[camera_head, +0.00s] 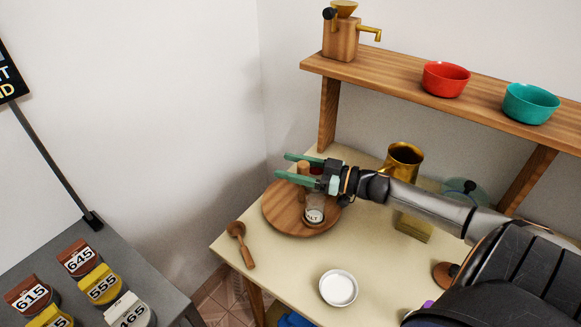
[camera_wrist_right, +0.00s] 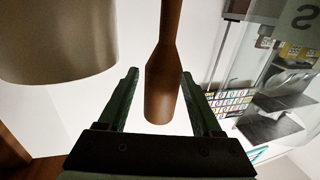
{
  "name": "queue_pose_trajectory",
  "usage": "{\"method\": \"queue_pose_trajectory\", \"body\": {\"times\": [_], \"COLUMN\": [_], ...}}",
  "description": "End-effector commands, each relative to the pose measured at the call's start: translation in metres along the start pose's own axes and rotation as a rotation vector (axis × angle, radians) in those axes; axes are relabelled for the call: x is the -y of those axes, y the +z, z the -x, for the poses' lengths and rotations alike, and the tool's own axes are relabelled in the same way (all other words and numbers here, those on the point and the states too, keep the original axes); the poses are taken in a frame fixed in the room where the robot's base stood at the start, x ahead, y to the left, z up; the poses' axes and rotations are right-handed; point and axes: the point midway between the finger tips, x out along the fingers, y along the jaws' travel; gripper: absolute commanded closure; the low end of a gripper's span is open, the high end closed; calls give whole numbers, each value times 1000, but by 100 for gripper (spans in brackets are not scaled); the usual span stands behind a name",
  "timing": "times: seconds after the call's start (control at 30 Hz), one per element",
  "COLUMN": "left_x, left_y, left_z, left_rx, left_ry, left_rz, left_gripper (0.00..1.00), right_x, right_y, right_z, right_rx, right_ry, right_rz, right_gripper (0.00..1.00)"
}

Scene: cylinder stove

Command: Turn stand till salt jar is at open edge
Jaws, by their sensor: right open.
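The round wooden stand (camera_head: 279,224) lies on the cream table. The salt jar (camera_head: 314,214), clear with a white label reading "ALT", stands on its front right part, below my right wrist. My right gripper (camera_head: 282,168) has green fingers and reaches over the stand from the right. It is open. A wooden post (camera_head: 304,168) stands between the fingers; the wrist view also shows the brown post (camera_wrist_right: 162,88) between them, with gaps on both sides. A red-topped item (camera_head: 316,170) is partly hidden by the gripper. My left gripper is out of view.
A brass pot (camera_head: 402,160) stands behind my right arm. A shelf (camera_head: 400,80) with a grinder (camera_head: 341,38) and bowls rises at the back.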

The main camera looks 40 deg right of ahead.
Motion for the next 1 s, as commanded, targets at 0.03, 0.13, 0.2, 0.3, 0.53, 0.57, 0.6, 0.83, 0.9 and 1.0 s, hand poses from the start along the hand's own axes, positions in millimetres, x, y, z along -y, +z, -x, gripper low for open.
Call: {"method": "queue_pose_trajectory", "body": {"times": [0.03,0.13,0.2,0.3,0.53,0.57,0.6,0.83,0.9,1.0], "left_x": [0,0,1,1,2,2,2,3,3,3], "left_y": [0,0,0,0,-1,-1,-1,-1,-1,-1], "left_z": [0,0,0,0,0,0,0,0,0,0], "left_rx": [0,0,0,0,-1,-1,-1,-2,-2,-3], "left_ry": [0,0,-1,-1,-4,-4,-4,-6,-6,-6], "left_rz": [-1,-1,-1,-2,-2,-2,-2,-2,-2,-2], "left_gripper": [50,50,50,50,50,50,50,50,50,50], "right_x": [0,0,0,0,0,0,0,0,0,0], "right_y": [0,0,0,0,0,0,0,0,0,0], "right_z": [-2,-3,-3,-3,-2,-2,-2,-2,-2,-2], "right_rx": [0,1,1,1,0,0,0,0,0,0], "right_ry": [0,0,0,0,0,0,0,-1,-1,-1], "right_rz": [0,0,0,0,-1,-1,-1,-1,-1,-1], "right_gripper": [34,34,34,34,56,60,64,90,98,100]}}
